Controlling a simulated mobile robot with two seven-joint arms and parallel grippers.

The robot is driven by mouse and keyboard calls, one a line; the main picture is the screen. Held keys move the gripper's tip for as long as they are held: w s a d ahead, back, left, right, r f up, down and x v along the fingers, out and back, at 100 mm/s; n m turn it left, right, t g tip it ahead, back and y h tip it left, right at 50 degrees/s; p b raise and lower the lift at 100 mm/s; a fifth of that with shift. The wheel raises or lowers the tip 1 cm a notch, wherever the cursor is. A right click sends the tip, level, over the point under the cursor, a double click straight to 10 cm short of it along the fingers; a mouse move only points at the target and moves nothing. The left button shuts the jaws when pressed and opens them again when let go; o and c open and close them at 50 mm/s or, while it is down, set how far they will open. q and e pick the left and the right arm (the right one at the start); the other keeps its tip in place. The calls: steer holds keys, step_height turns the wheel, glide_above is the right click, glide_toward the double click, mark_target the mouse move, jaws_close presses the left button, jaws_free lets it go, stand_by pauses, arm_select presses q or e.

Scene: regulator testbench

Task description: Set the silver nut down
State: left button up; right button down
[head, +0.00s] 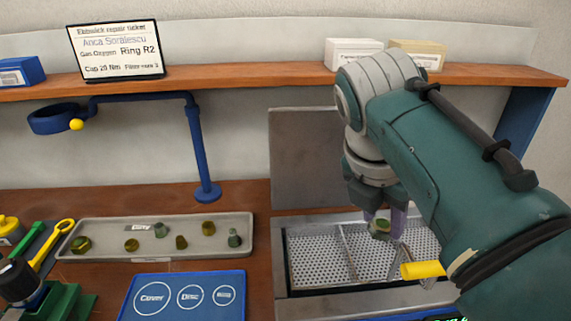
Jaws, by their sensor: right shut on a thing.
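My right gripper (383,215) points down over the perforated metal basin at the right of the bench. It is shut on a small nut (380,229), grey with a greenish top, which I take to be the silver nut. The nut is partly hidden by the fingers. It shows over the perforated floor (310,262); I cannot tell whether it touches it. My left gripper is out of view.
A shallow grey tray (100,228) holds several small brass and grey-green fittings. A blue mat (183,311) with three marked circles lies in front. A yellow-handled tool (423,270) leans at the basin. A blue ring stand (201,150) rises behind the tray.

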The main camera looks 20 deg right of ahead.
mark_target(375, 238)
steer(key=shift+f+b, duration=0.6)
steer(key=shift+f, duration=2.3)
steer(key=shift+f, duration=0.15)
steer(key=c, duration=0.7)
jaws_free()
steer(key=shift+c, duration=0.2)
